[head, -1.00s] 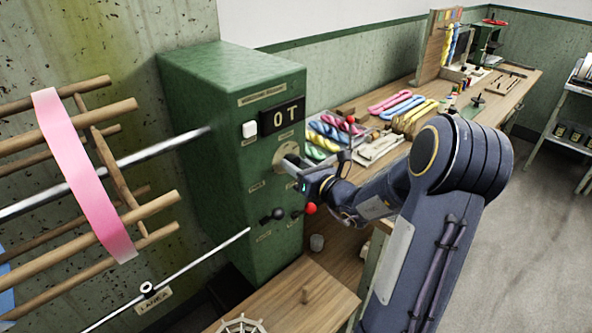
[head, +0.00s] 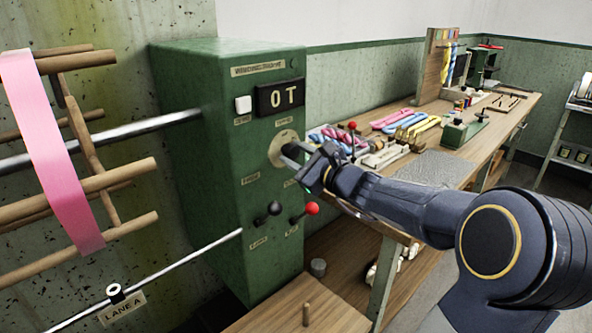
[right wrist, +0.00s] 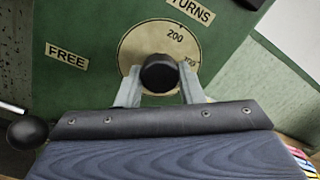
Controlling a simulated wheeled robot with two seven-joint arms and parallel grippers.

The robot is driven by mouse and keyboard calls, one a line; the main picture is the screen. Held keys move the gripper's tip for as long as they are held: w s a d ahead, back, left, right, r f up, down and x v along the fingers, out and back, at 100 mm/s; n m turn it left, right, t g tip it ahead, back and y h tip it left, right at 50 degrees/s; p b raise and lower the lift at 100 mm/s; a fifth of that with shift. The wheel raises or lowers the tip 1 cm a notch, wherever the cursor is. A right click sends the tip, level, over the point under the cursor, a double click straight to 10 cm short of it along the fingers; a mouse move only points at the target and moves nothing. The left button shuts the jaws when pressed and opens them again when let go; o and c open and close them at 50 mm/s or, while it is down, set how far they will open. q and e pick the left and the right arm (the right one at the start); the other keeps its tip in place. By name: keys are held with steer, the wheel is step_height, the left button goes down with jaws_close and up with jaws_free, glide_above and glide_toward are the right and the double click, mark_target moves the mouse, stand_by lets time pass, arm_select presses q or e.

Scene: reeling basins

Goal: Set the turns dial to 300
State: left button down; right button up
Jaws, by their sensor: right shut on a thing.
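The turns dial is a cream round plate (head: 278,150) with a black knob on the front of the green machine box (head: 215,170). In the right wrist view the knob (right wrist: 159,74) stands out in front of the plate (right wrist: 128,45), under the TURNS label. The mark 200 is above the knob and 300 is at its right, partly covered by a finger. No pointer on the knob can be made out. My right gripper (head: 297,152) is shut on the knob, one finger at each side; it also shows in the right wrist view (right wrist: 159,90). My left gripper is not in view.
The display (head: 281,98) reads 0 T, beside a white button (head: 243,104). Below the dial are a black-knobbed lever (head: 274,208) and a red-knobbed lever (head: 312,208). A reel with pink band (head: 50,150) stands left. A bench with colored skeins (head: 410,125) is behind right.

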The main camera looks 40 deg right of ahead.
steer(key=shift+n+b, duration=0.6)
steer(key=shift+b, duration=0.05)
steer(key=o, duration=1)
steer(key=shift+s, duration=0.1)
steer(key=s, duration=0.7)
steer(key=shift+s+d, duration=0.3)
